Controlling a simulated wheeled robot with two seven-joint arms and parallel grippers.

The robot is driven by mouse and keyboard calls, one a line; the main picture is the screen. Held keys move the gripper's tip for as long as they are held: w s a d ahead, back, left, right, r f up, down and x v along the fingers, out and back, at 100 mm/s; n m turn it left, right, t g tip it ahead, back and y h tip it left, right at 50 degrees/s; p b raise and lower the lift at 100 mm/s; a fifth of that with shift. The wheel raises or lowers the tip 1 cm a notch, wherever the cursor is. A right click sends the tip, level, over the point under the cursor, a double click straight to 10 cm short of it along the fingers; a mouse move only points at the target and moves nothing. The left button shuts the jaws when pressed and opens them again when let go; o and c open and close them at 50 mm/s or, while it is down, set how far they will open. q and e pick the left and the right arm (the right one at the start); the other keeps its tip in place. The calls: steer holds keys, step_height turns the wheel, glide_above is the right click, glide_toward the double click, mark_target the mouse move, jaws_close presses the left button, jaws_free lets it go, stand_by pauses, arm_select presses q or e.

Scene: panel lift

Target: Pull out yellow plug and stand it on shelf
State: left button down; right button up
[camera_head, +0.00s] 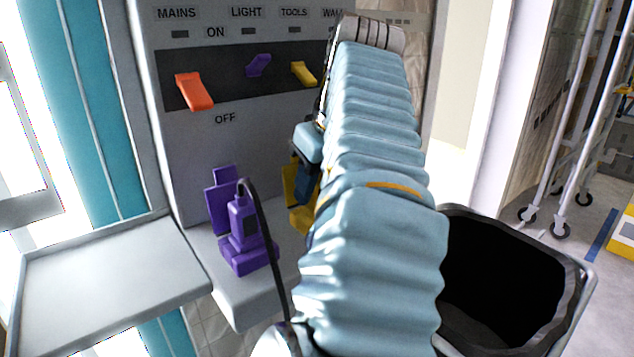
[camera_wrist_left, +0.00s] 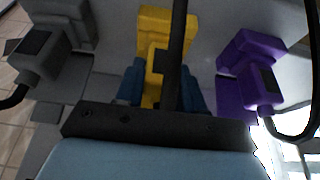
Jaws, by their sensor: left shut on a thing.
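The yellow plug (camera_wrist_left: 151,92) is between the two blue fingers of my left gripper (camera_wrist_left: 160,86) in the wrist view, with a dark cord crossing in front. The gripper is shut on it. The plug is at its yellow socket (camera_wrist_left: 168,24); I cannot tell how deep it sits. In the head view my left gripper (camera_head: 304,184) is partly hidden by my sleeved arm, and only yellow parts of the socket (camera_head: 290,186) show beside it. The grey shelf (camera_head: 110,278) is at the lower left, flat and empty. My right gripper is not in view.
A purple plug (camera_head: 243,222) with a black cord stands in its purple socket, left of the yellow one. A grey plug (camera_wrist_left: 38,52) is on the other side. Above are orange (camera_head: 194,92), purple and yellow switches. A black bin (camera_head: 510,270) is at right.

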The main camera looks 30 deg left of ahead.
arm_select(q)
steer(key=shift+r, duration=0.1)
steer(key=shift+r, duration=2.9)
